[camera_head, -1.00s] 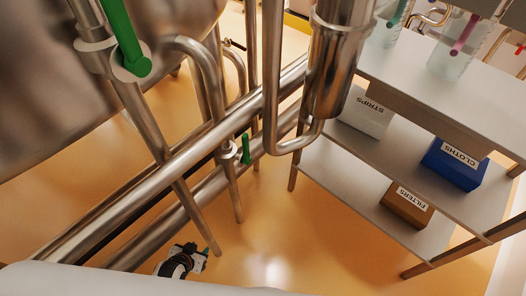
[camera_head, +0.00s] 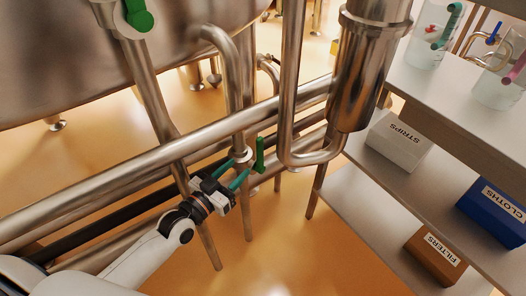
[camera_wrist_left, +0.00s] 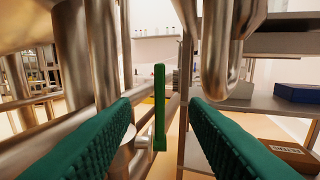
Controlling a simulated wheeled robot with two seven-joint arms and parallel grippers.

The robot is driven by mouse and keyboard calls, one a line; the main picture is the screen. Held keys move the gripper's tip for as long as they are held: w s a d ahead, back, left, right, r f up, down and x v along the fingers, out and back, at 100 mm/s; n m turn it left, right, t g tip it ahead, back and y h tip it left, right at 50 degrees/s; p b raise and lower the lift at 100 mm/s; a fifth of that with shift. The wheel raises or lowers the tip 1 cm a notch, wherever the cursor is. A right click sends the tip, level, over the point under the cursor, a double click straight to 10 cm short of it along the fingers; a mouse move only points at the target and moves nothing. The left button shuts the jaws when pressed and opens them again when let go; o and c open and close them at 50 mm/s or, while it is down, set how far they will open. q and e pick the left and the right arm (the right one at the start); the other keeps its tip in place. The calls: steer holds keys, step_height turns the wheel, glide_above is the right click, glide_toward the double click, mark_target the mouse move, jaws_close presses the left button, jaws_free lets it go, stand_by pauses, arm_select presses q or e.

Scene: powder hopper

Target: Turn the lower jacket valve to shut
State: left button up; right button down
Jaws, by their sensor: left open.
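The lower jacket valve has a green lever handle (camera_head: 259,154), standing upright beside a vertical steel pipe at the middle of the head view. My left gripper (camera_head: 239,173) is open, its two teal fingers pointing at the handle from the near left. In the left wrist view, the handle (camera_wrist_left: 159,108) stands upright in the gap between the two ribbed fingers (camera_wrist_left: 161,104), with space on both sides. The fingers do not touch it there. Whether the handle lies between the fingertips or just beyond them I cannot tell. My right gripper is not in view.
An upper valve with a green handle (camera_head: 138,14) sits at the tank (camera_head: 60,70). Long steel pipes (camera_head: 150,165) run close to my left arm.

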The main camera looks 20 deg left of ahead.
mark_target(257, 150)
arm_select(q)
steer(key=b+x, duration=0.1)
steer(key=x, duration=0.8)
steer(key=shift+w+f, duration=0.15)
steer(key=shift+w, duration=0.1)
steer(key=shift+x, duration=0.8)
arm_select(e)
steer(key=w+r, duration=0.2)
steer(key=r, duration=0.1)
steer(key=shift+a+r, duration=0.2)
arm_select(q)
steer(key=shift+c, duration=0.2)
jaws_close()
